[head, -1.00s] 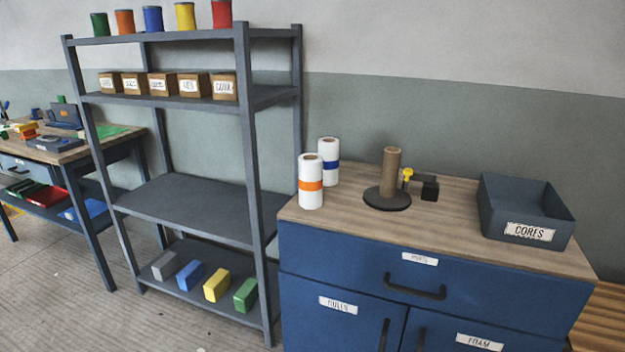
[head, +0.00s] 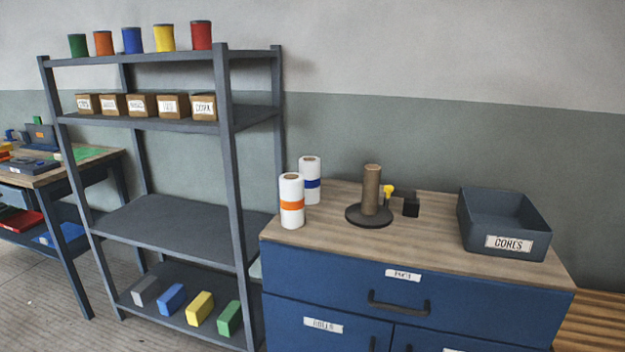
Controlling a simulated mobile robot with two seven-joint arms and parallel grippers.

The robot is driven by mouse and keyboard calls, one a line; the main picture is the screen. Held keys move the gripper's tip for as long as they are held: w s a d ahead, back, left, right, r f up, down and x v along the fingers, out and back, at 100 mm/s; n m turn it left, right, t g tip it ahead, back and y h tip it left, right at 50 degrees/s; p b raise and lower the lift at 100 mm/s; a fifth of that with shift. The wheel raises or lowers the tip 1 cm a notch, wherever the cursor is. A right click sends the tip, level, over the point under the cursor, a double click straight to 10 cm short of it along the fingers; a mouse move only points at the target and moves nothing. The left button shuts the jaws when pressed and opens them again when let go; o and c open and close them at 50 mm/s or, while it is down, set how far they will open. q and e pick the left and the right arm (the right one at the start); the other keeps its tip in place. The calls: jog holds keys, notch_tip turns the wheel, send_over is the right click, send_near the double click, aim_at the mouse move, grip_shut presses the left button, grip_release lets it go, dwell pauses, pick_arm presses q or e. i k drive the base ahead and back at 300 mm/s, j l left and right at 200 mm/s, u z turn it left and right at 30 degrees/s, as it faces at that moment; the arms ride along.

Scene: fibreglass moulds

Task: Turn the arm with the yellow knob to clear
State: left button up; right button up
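A yellow knob (head: 388,190) shows just right of a brown cardboard core (head: 371,188). The core stands upright on a round black base (head: 369,216) on top of the blue cabinet. A small black block (head: 411,206) sits right of the knob. The arm that bears the knob is mostly too small or hidden behind the core to make out, so I cannot tell which way it points. Neither of my grippers is in view.
Two white rolls, one with an orange band (head: 291,205) and one with a blue band (head: 312,184), stand left of the base. A grey bin labelled CORES (head: 507,243) sits at the right. The wooden cabinet top (head: 400,238) is clear in front. A grey shelf (head: 160,228) stands left.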

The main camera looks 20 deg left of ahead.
aim_at(391, 190)
jog(key=i+j, duration=0.8)
jog(key=i, duration=0.15)
jog(key=i+j+z, duration=0.1)
jog(key=z, duration=1.05)
jog(key=i+j, duration=0.05)
